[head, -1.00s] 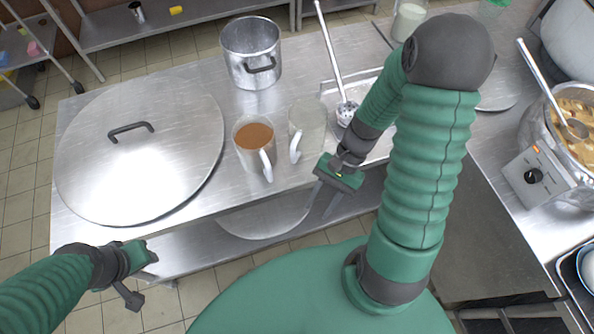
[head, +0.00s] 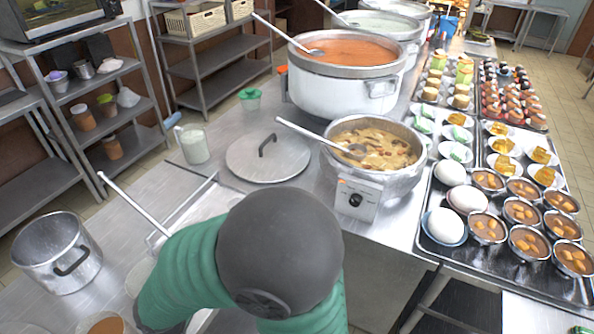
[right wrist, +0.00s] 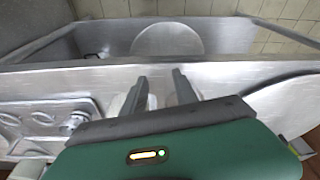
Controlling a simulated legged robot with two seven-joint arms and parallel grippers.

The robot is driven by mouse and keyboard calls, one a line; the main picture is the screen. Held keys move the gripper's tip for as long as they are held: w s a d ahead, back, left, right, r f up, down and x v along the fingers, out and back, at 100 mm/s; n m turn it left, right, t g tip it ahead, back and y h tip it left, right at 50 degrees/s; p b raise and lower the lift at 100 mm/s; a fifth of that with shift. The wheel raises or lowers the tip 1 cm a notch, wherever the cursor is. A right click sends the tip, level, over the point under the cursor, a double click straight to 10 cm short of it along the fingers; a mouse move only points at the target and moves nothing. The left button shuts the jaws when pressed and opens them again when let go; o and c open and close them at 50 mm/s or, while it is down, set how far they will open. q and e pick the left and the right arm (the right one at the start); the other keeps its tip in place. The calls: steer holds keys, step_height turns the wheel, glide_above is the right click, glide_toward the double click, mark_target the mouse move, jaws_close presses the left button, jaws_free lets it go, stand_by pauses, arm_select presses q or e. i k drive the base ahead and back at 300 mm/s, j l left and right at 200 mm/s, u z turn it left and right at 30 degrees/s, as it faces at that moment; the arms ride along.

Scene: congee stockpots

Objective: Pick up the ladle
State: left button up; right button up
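Several ladles show in the head view. One ladle (head: 135,203) leans with its long handle up from the tray at left; my arm hides its bowl. A second ladle (head: 312,137) rests in the pot of chunky brown food (head: 375,150), its handle over the left rim. A third ladle (head: 285,35) stands in the large pot of red-orange soup (head: 345,50). My right gripper (right wrist: 160,76) shows in the right wrist view with two fingers apart and nothing between them. It is hidden behind my arm in the head view. My left gripper is out of view.
A flat lid (head: 268,160) lies left of the brown pot. An empty metal pot (head: 57,255) stands at far left, and a pale glass mug (head: 193,146) behind the tray (head: 196,205). Eggs and filled bowls crowd the right tray (head: 470,270). Shelves stand behind.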

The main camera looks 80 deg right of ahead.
mark_target(361, 153)
steer(key=z, duration=2.7)
steer(key=i+l+u, duration=0.55)
steer(key=i+l, duration=0.05)
steer(key=i, duration=0.05)
